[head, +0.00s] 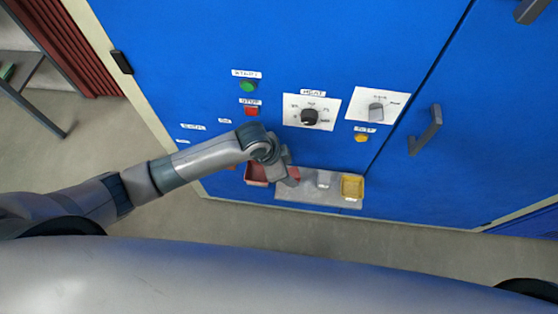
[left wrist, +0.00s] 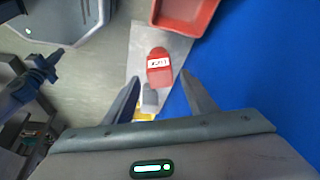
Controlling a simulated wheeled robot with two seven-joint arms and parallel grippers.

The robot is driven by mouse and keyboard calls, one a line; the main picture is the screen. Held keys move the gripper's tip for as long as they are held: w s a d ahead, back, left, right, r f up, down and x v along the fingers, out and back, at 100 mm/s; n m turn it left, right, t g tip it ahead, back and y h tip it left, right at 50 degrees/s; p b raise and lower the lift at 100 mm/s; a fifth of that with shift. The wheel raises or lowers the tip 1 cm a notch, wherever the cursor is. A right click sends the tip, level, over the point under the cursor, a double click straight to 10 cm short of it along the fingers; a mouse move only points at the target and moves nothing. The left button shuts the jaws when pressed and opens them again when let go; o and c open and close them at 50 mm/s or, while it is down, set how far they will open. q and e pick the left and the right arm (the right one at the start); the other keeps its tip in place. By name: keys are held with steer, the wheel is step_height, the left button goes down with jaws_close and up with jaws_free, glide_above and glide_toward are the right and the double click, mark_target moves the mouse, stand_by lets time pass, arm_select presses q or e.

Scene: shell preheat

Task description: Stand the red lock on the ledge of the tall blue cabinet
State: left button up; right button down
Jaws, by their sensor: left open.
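The red lock (left wrist: 158,77) has a white label with dark lettering. In the left wrist view it is over the grey ledge (left wrist: 143,40), seemingly upright on it. In the head view only a small red part of the lock (head: 294,173) shows beside my gripper. The ledge (head: 290,194) juts from the front of the tall blue cabinet (head: 190,60). My left gripper (head: 290,172) is open at the ledge. In the left wrist view its fingertips (left wrist: 161,78) are apart on either side of the lock's lower end, with gaps visible. My right gripper is not in view.
A red bin (head: 256,174) is left of the ledge. A grey piece (head: 323,178) and a yellow bin (head: 352,187) are to the right of the lock. Knobs and buttons sit above, including the heat knob (head: 309,117). A cabinet handle (head: 426,130) sticks out at right.

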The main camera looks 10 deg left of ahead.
arm_select(q)
steer(key=v, duration=0.8)
steer(key=shift+r+b, duration=0.25)
steer(key=shift+b, duration=0.1)
steer(key=shift+a, duration=0.15)
